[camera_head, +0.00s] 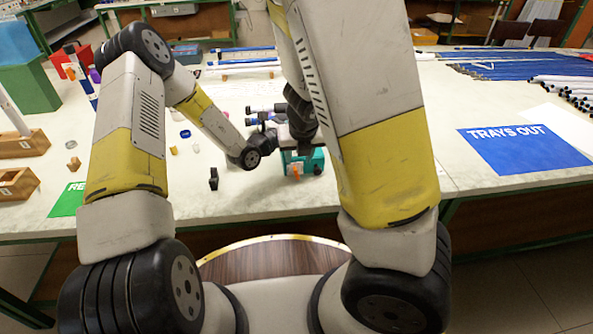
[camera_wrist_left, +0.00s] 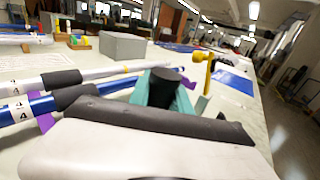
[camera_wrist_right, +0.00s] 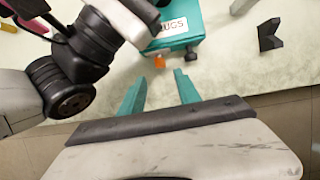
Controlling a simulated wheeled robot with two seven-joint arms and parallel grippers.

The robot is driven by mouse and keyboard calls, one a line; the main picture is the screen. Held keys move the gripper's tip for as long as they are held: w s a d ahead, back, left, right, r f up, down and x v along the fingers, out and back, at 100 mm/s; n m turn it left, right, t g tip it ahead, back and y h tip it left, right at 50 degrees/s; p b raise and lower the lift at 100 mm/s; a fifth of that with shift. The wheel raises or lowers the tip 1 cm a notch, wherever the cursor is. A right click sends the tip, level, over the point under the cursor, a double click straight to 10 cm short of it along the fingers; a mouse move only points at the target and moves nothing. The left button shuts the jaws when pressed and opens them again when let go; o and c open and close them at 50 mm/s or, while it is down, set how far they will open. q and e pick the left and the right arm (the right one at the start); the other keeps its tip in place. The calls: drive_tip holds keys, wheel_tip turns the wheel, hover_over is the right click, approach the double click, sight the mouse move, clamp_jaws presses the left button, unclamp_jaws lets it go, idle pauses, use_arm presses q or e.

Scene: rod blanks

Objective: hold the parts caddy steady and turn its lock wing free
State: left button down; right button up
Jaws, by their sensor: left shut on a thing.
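The teal parts caddy (camera_head: 317,159) stands on the bench near its front edge, partly hidden by my arms. In the right wrist view the caddy (camera_wrist_right: 180,14) shows a white label, and the orange lock wing (camera_wrist_right: 159,61) sits at its near side. The wing also shows in the head view (camera_head: 295,170). My left gripper (camera_wrist_left: 166,84) is shut on a dark part between its teal fingers, seemingly the caddy's handle. My right gripper (camera_wrist_right: 161,77) is open and empty; its fingertips point at the wing, apparently just short of it.
A black notched block (camera_head: 213,178) stands left of the caddy. Rods lie behind my left gripper. A blue "TRAYS OUT" mat (camera_head: 522,150) lies at right, with rod bundles behind it. Wooden blocks (camera_head: 20,143) and a green mat are at left. The bench between caddy and blue mat looks clear.

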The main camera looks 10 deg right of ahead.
sight(296, 169)
drive_tip(key=shift+x, duration=4.6)
